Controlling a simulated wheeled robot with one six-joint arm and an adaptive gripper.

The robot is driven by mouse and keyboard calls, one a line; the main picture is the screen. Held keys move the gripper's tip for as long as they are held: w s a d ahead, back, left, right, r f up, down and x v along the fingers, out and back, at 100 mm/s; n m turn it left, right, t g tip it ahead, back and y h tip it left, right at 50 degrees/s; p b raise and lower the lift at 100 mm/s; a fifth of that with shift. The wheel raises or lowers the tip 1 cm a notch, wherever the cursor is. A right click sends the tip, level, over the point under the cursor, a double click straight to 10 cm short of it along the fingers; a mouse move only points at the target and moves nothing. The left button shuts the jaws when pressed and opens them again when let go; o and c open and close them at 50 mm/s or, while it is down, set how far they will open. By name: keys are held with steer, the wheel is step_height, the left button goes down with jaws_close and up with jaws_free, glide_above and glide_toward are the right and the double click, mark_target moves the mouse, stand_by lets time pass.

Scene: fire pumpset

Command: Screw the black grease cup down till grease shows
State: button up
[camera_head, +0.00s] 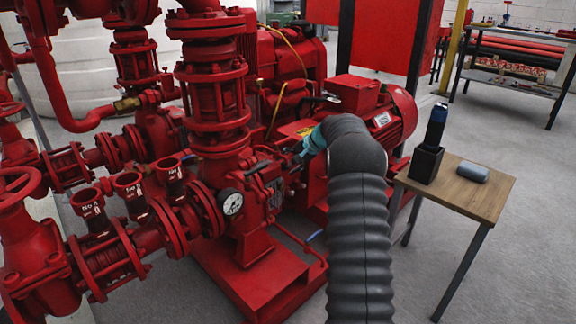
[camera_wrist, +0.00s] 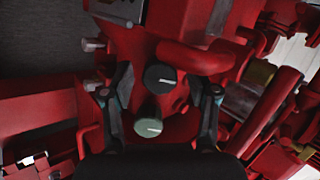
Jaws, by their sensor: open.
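The black grease cup (camera_wrist: 160,78) is a round cap with a white line across its top, seen in the wrist view on the red pump body. A grey-green cup (camera_wrist: 148,127), also with a white line, sits just below it in the picture. My gripper (camera_wrist: 167,86) is open, with one finger on each side of the black cup. I see gaps between the fingers and the cup; height above it is hard to judge. In the head view my gripper (camera_head: 294,158) reaches the pump beside the red motor, and the cups cannot be made out there. No grease is visible.
Red pipes and valves crowd the left, with a pressure gauge (camera_head: 230,202) on the pump. A small wooden table (camera_head: 470,199) at right holds a black box (camera_head: 426,165) with a dark bottle-like thing in it and a grey case (camera_head: 472,172).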

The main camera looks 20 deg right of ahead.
jaws_close()
stand_by(0.3)
steer(key=shift+m, duration=0.3)
steer(key=shift+m+t+p, duration=0.3)
steer(key=shift+m+p, duration=0.5)
steer(key=shift+m, duration=0.1)
steer(key=m+p, duration=0.1)
steer(key=m, duration=0.2)
steer(key=shift+m+t+y, duration=0.3)
steer(key=shift+t, duration=0.1)
steer(key=m+t, duration=0.1)
steer(key=m, duration=0.2)
steer(key=m+t+p, duration=0.1)
steer(key=m, duration=0.3)
steer(key=shift+f+p, duration=0.15)
steer(key=shift+p, duration=0.15)
